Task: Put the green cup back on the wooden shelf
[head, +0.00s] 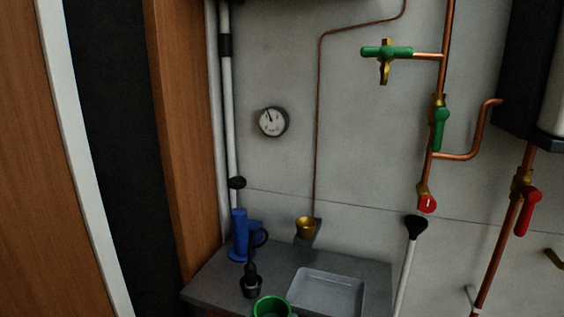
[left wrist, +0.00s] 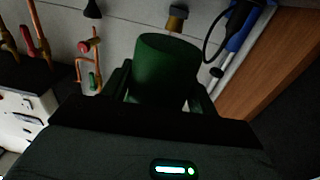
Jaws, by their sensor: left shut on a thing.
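The green cup (head: 270,308) shows at the bottom edge of the head view, its open top up and its lower part cut off. In the left wrist view the cup (left wrist: 166,66) stands between the fingers of my left gripper (left wrist: 163,90), which is shut on it. The head view does not clearly show the left gripper's fingers. My right gripper is in neither view. I cannot make out a wooden shelf for certain in these views.
A grey worktop (head: 218,287) holds a grey tray (head: 328,289), a blue tool (head: 239,235) and a black-handled item in a dark pot (head: 251,286). Copper pipes with green and red valves (head: 437,130) run up the wall. A wooden post (head: 180,130) stands at left.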

